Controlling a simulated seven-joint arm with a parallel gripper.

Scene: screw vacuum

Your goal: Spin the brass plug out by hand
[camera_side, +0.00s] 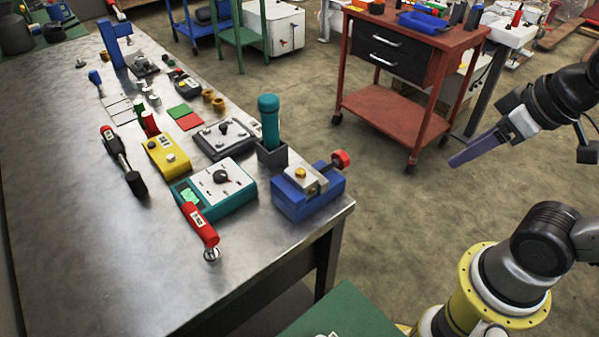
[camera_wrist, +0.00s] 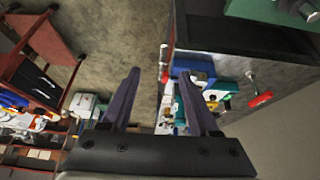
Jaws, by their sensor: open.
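The brass plug (camera_side: 300,173) sits in the top of a light metal block (camera_side: 306,181) held in a blue vise (camera_side: 308,200) near the bench's right front corner. The vise has a red knob (camera_side: 341,159) on its right. My gripper (camera_side: 455,163) is at the right of the side view, out over the floor and well apart from the vise. In the wrist view my gripper (camera_wrist: 162,75) shows two purple fingers spread apart with nothing between them. The plug is too small to make out in the wrist view.
A teal meter box (camera_side: 218,188), a red-handled tool (camera_side: 201,226) and a teal-handled tool (camera_side: 268,122) upright in a dark holder stand close to the vise on the metal bench (camera_side: 85,262). A red cart (camera_side: 385,110) stands behind. Floor between vise and gripper is clear.

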